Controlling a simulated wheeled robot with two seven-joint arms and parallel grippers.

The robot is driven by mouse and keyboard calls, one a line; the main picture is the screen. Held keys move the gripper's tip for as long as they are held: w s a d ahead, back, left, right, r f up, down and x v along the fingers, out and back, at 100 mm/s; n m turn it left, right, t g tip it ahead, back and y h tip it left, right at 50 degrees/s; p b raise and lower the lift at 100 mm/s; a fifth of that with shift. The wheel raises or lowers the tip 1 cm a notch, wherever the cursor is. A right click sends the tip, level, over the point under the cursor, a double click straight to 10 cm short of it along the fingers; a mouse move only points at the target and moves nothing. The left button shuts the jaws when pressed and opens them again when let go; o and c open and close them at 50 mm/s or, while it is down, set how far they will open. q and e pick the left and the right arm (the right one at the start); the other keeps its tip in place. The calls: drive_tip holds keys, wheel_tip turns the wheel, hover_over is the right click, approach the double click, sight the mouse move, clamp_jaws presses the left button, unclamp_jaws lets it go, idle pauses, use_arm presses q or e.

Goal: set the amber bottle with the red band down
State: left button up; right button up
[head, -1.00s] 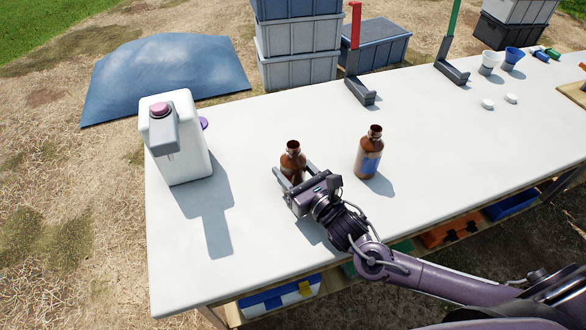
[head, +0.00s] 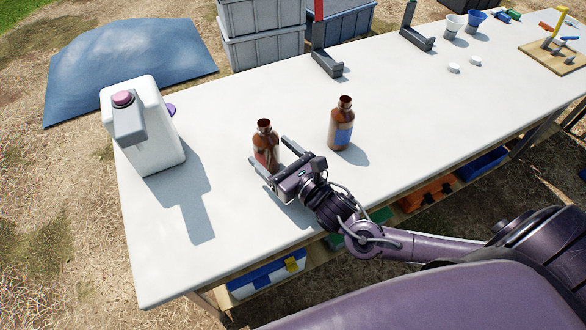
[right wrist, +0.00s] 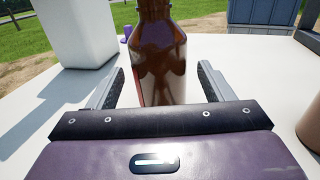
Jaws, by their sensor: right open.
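An amber bottle (head: 264,142) stands upright on the white table, left of a second amber bottle. A reddish patch shows low on it, but its band is hard to make out. My right gripper (head: 267,149) is open, its fingers on either side of this bottle. In the right wrist view the bottle (right wrist: 160,55) stands ahead of the palm, with a gap to each finger; its top is cut off. The second amber bottle (head: 341,125) has a blue band and stands upright to the right, clear of the gripper. My left gripper is out of view.
A white jug with a pink cap (head: 143,130) stands on the table (head: 225,105) at the left. Grey stands (head: 327,64), white caps (head: 454,68) and small cups (head: 454,27) are farther back. Bare table lies between the jug and the bottle.

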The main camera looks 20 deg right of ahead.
drive_tip(key=v, duration=0.8)
drive_tip(key=shift+s, duration=0.1)
drive_tip(key=shift+s+d, duration=0.15)
drive_tip(key=shift+s, duration=0.15)
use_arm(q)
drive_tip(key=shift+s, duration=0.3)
use_arm(e)
drive_tip(key=shift+s, duration=0.15)
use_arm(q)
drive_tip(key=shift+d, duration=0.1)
